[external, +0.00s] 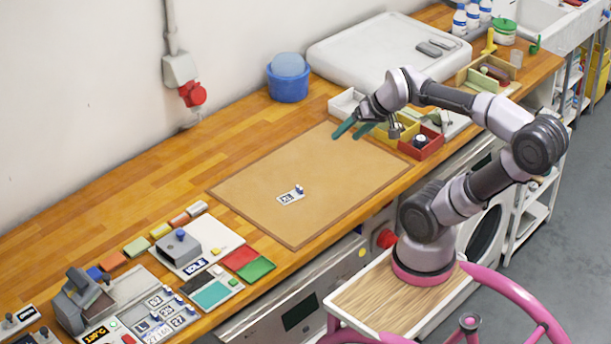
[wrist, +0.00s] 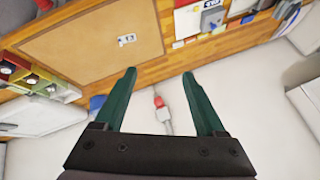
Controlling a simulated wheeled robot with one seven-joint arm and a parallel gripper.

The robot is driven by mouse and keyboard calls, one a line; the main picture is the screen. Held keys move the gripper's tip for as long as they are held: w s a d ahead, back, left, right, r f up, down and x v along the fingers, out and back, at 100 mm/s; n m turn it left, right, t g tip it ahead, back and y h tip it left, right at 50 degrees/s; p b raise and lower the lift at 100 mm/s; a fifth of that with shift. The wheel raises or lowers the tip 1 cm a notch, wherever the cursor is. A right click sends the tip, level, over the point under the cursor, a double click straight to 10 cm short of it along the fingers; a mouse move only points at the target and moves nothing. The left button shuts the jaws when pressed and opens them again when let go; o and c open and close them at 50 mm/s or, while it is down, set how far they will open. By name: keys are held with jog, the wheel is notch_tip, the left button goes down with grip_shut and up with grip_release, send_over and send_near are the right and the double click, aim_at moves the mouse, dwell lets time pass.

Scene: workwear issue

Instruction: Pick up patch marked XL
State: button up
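A small white patch (external: 290,197) with dark lettering, which looks like XL, lies alone on the tan board (external: 245,190) on the wooden worktop. A small blue-and-white knob-like piece stands on its right end. The patch also shows small in the wrist view (wrist: 127,40), on the board (wrist: 75,48). My gripper (external: 350,130) is above the far right part of the board, well away from the patch. Its green fingers are spread apart with nothing between them, as the wrist view (wrist: 160,78) shows. Several other small marked patches (external: 165,310) lie at the front left.
Small bins in white, yellow (external: 405,128) and red (external: 428,147) stand beside the board near my gripper. The board around the patch is clear.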

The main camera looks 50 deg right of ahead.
jog(key=m+g+y, duration=0.7)
jog(key=m+y, duration=0.1)
jog(key=m, duration=0.3)
send_over(304, 191)
jog(key=s+d, duration=0.3)
notch_tip(304, 191, down, 23)
jog(key=d+f+m+y, duration=0.1)
jog(key=d+f, duration=0.1)
jog(key=f, duration=0.2)
jog(key=d+f+m+t+y, duration=0.1)
jog(key=d+f+m, duration=0.1)
jog(key=f, duration=0.2)
jog(key=w+d+f+m+y, duration=0.1)
jog(key=d+f, duration=0.1)
jog(key=f, duration=0.2)
jog(key=shift+w+d+t, duration=0.1)
jog(key=shift+d+t, duration=0.25)
jog(key=shift+t, duration=0.05)
jog(key=shift+f+m, duration=0.3)
jog(key=x, duration=0.5)
jog(key=shift+w+x, duration=0.2)
jog(key=shift+x, duration=2.55)
grip_shut()
